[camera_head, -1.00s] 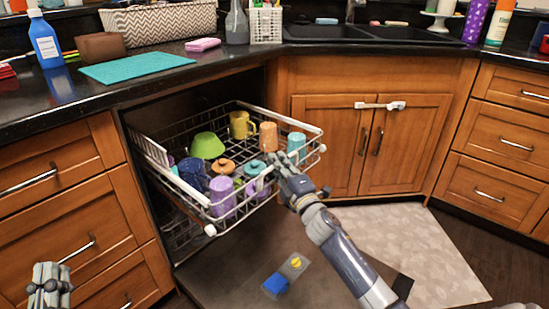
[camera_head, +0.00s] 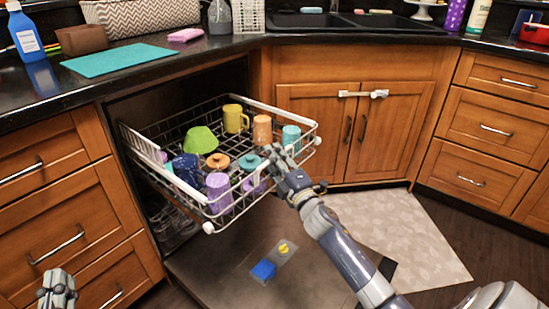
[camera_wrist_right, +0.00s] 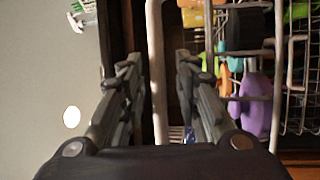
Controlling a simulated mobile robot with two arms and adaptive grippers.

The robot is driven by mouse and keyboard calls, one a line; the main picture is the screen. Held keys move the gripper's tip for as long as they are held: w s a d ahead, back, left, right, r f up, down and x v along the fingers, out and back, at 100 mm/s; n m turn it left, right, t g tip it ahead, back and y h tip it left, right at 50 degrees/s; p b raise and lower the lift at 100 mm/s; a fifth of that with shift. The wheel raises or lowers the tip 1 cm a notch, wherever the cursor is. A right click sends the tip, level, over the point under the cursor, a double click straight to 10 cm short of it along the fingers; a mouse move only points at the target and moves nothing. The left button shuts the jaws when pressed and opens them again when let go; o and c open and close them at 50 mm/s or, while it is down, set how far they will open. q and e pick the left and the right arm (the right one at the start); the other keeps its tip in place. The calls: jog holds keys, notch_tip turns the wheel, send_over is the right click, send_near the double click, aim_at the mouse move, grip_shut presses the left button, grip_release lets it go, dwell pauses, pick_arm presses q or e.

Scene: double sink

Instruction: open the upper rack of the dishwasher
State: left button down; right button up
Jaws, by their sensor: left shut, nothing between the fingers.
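The dishwasher's upper rack (camera_head: 313,134) is a white wire basket, pulled well out of the dark opening under the counter. It holds several cups and a green bowl (camera_head: 200,140). My right gripper (camera_head: 280,160) is at the rack's front right side. In the right wrist view, its fingers (camera_wrist_right: 158,75) are apart, with the white rack rail (camera_wrist_right: 156,95) between them and gaps visible beside it. My left gripper (camera_head: 57,290) is shut and empty at the lower left, away from the rack.
The open dishwasher door (camera_head: 215,270) lies low beneath the rack, with a blue and yellow tablet (camera_head: 265,270) on it. Wooden drawers (camera_head: 65,225) flank it on the left and cabinet doors (camera_head: 385,135) on the right. A pale mat (camera_head: 410,235) covers the floor at right.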

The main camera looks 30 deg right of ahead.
jog(key=s+f, duration=0.2)
jog(key=s, duration=0.9)
jog(key=shift+s+a, duration=0.35)
jog(key=shift+s, duration=0.05)
